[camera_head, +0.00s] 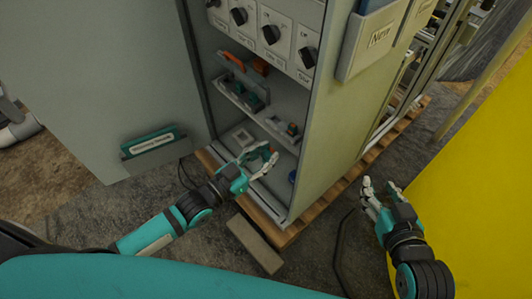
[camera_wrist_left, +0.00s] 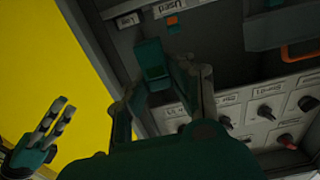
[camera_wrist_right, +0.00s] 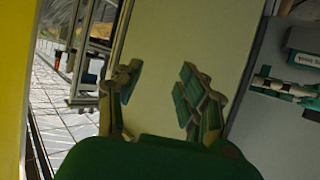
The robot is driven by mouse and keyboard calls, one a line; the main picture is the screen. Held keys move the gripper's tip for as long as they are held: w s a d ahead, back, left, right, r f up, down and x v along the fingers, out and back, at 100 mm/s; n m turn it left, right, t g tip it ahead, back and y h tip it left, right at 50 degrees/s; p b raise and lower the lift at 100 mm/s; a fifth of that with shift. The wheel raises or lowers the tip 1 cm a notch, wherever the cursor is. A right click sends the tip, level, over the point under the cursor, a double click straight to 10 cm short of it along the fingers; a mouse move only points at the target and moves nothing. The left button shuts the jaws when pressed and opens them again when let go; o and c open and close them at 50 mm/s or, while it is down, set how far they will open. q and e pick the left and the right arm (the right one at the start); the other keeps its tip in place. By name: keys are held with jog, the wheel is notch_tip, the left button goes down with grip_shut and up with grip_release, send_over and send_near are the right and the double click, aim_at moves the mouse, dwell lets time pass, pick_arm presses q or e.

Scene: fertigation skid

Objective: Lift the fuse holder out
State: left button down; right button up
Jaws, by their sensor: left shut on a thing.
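My left gripper (camera_head: 262,166) is in front of the open cabinet, at the height of its lower part. It is shut on a dark teal block, which I take to be the fuse holder (camera_wrist_left: 152,60). In the left wrist view the block stands out beyond the fingertips, and its lower end is hidden between them. In the head view the fingers cover much of it. My right gripper (camera_head: 376,196) is open and empty, outside the cabinet to the right. Its spread fingers (camera_wrist_right: 160,88) also show in the right wrist view.
The cabinet (camera_head: 338,110) has a row of black knobs (camera_head: 270,34) and a shelf tray (camera_head: 226,90) with teal and orange parts. Another teal-orange part (camera_head: 291,129) sits below. The open door (camera_head: 110,70) is left, a yellow surface (camera_head: 475,190) right. A wooden pallet (camera_head: 325,200) lies underneath.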

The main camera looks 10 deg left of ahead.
aim_at(265, 156)
pick_arm(q)
jog(key=shift+s+a, duration=0.15)
jog(key=shift+s, duration=0.05)
jog(key=shift+s+a+p, duration=0.35)
jog(key=shift+s, duration=0.15)
jog(key=shift+p+v, duration=0.35)
jog(key=shift+v, duration=0.5)
jog(key=shift+s+a+p, duration=0.35)
jog(key=shift+s+a, duration=0.05)
jog(key=shift+s, duration=0.25)
jog(key=shift+p+v, duration=0.35)
jog(key=shift+v, duration=0.6)
pick_arm(e)
jog(key=s+d+f+g+h, duration=0.2)
jog(key=s+d+f+g, duration=0.2)
jog(key=s+f+g, duration=0.4)
jog(key=shift+s+d, duration=0.15)
jog(key=shift+s, duration=1.7)
